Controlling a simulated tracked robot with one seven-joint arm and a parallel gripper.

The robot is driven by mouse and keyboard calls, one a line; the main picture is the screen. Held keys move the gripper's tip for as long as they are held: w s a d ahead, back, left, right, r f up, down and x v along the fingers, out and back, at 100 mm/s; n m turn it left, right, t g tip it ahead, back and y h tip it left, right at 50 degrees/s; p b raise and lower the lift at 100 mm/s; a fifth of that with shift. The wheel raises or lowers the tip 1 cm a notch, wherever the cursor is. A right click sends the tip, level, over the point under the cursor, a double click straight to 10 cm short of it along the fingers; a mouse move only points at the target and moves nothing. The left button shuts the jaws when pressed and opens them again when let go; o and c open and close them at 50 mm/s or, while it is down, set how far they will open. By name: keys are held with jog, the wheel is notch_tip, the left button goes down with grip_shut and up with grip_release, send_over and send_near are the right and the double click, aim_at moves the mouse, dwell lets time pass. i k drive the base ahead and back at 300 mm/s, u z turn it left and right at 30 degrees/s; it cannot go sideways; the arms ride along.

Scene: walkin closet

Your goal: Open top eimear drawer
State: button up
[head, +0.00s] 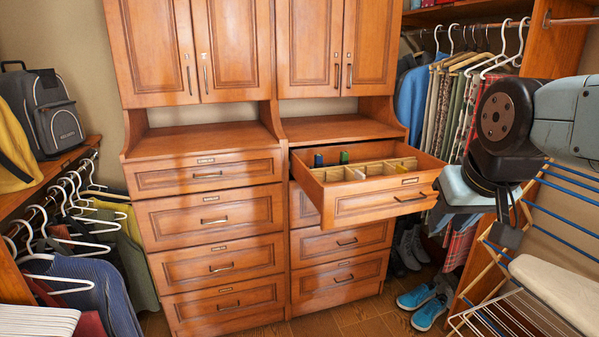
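The right-hand wooden dresser unit has its top drawer (375,205) pulled well out. Dividers and a few small dark blue and green items show inside it. A small label plate (410,181) on the drawer front is too small to read. Below it is a dark bar handle (410,198). My gripper (437,207) is at the right end of the drawer front, close to the handle. Its fingertips are partly hidden and small, so I cannot tell whether they touch or grip the handle. The left unit's top drawer (205,175) is closed.
The lower drawers (222,265) and upper cabinet doors (235,45) are closed. A drying rack (565,195) and a pale ironing board (560,290) stand at right. Blue shoes (428,312) lie on the floor. Hanging clothes and a grey backpack (45,110) are at left.

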aim_at(185, 175)
jog(key=u, duration=0.05)
jog(key=k, duration=0.6)
jog(key=u, duration=0.5)
jog(key=i, duration=1.85)
jog(key=z, duration=0.4)
